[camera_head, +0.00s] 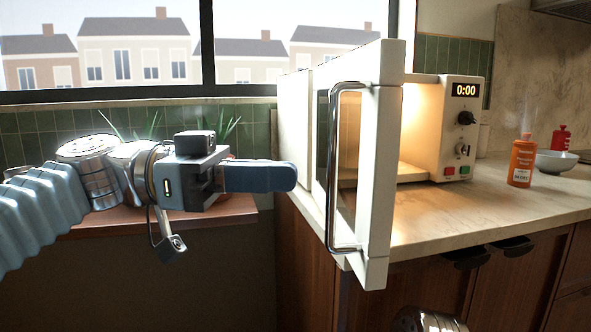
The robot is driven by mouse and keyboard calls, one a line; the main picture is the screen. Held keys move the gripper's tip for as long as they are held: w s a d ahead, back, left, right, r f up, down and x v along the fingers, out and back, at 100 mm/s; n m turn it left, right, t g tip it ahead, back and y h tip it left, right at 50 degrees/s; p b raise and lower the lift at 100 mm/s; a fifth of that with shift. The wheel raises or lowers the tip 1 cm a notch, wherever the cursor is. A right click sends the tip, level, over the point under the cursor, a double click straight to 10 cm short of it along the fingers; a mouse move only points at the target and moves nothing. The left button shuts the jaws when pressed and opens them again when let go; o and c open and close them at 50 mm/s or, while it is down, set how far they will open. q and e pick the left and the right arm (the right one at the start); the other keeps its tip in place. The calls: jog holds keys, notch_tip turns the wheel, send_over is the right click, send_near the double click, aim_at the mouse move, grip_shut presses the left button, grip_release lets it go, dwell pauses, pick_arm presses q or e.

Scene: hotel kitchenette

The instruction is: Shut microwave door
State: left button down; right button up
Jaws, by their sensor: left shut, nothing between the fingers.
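The white microwave (443,130) stands on the counter with its cavity lit and its display reading 0:00. Its door (378,180) is wide open and swung out towards me, past the counter's front edge. A long metal handle (333,170) runs down the door's left-hand face in the picture. My left gripper (289,177) is shut and empty. It points right, to the left of the door handle, with a visible gap between its fingertips and the handle. My right gripper is not in view.
An orange bottle (521,162), a pale bowl (556,161) and a red bottle (561,139) stand right of the microwave on the counter (470,207). Potted plants sit behind my left gripper on a wooden ledge (110,224). A window is behind.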

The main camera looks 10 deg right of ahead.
pick_arm(q)
jog(key=x, duration=0.3)
dwell(0.5)
